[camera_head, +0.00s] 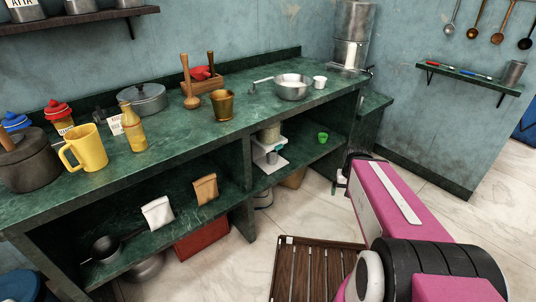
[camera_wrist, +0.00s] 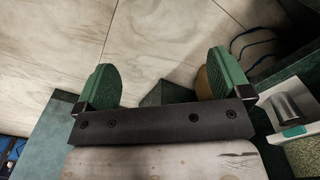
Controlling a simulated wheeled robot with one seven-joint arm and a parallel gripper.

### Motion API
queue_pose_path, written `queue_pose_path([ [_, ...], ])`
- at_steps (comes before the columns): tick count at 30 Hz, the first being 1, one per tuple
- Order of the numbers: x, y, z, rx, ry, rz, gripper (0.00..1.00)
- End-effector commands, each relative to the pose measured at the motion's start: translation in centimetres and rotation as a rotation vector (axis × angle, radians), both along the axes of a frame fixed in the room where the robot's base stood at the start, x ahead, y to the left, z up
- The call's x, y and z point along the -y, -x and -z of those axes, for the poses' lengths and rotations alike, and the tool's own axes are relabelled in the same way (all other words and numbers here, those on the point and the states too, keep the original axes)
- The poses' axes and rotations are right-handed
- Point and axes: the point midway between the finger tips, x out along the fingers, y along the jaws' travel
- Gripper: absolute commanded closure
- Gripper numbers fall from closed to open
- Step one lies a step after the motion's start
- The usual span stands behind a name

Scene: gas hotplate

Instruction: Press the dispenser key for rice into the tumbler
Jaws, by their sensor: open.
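A white dispenser (camera_head: 264,149) stands on the lower shelf under the green counter, with a pale grain-coloured section at its top. A small grey metal tumbler (camera_head: 271,158) stands at its lower front. In the wrist view the white dispenser (camera_wrist: 268,103) is at the right edge, with the metal tumbler (camera_wrist: 287,107) and a green tab (camera_wrist: 294,131) beside it, which looks like the key. No label is readable. My gripper (camera_wrist: 162,80) is open and empty, its green fingertips wide apart, left of the dispenser and apart from it.
The green counter (camera_head: 180,150) carries a yellow mug (camera_head: 86,148), a bottle, a pot and a steel bowl (camera_head: 293,88). A green cup (camera_head: 322,137) sits on the lower shelf, right of the dispenser. A brown slatted stool (camera_head: 318,270) stands on the floor near my arm.

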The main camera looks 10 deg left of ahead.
Motion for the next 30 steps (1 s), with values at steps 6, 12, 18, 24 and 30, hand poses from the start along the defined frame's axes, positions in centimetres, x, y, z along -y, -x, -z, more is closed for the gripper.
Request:
queue_pose_path([
  [6, 0.0, 0.0, 0.0, 0.0, 0.0, 0.0, 0.04],
  [12, 0.0, 0.0, 0.0, 0.0, 0.0, 0.0, 0.08],
  [18, -1.6, -1.7, 0.0, 0.038, -0.053, 0.039, 0.73],
  [24, -7.7, -7.8, -0.9, 0.168, -0.275, 0.219, 1.0],
  [30, -14.2, -14.0, -3.4, 0.262, -0.55, 0.458, 1.0],
])
